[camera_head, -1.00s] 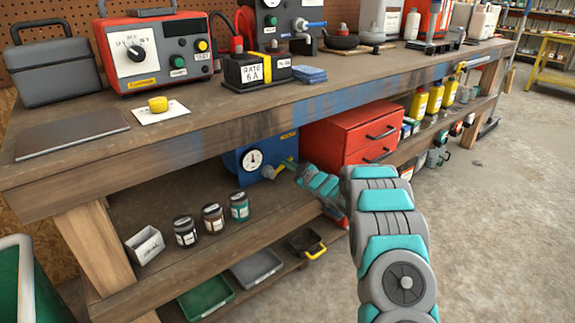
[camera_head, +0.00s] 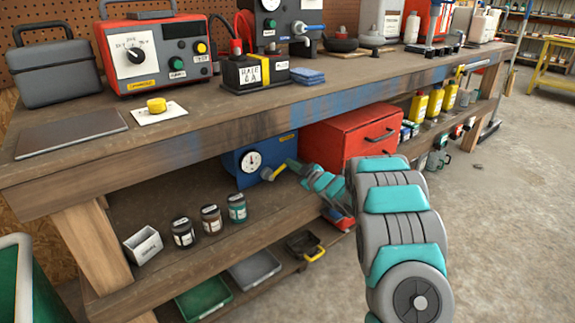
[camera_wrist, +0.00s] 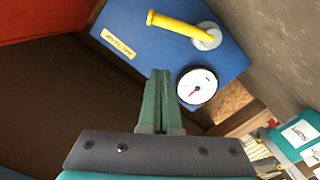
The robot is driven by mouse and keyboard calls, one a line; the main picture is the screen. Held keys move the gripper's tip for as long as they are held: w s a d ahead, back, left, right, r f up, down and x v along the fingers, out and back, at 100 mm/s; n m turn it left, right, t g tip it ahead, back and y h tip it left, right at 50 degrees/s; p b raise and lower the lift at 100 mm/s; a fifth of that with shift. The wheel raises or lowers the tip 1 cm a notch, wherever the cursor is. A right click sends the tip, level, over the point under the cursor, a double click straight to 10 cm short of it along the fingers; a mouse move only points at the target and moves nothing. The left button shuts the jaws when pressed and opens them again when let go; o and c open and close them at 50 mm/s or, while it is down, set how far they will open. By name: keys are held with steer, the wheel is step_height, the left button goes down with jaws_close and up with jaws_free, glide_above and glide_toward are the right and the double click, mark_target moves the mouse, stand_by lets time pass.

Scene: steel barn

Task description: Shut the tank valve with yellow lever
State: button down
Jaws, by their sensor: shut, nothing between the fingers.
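The blue tank (camera_head: 238,180) stands on the shelf under the workbench, with a round white gauge (camera_head: 252,161) on its front. Its yellow lever (camera_head: 278,171) sticks out right of the gauge, sloping up to the right. In the wrist view the lever (camera_wrist: 178,28) runs left and slightly up from a grey pivot, with the gauge (camera_wrist: 197,87) below. My gripper (camera_wrist: 159,72) is shut and empty; its green fingertips appear below the lever's free end, with a visible gap in that picture. In the head view my gripper (camera_head: 292,164) is close by the lever tip; contact cannot be told.
A red drawer cabinet (camera_head: 340,140) stands right of the tank. Several jars (camera_head: 210,219) and a small white box (camera_head: 143,246) are on the shelf to the left. The workbench top (camera_head: 230,117) overhangs the tank. Trays (camera_head: 254,269) lie below.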

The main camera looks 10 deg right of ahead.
steer(key=shift+v, duration=3)
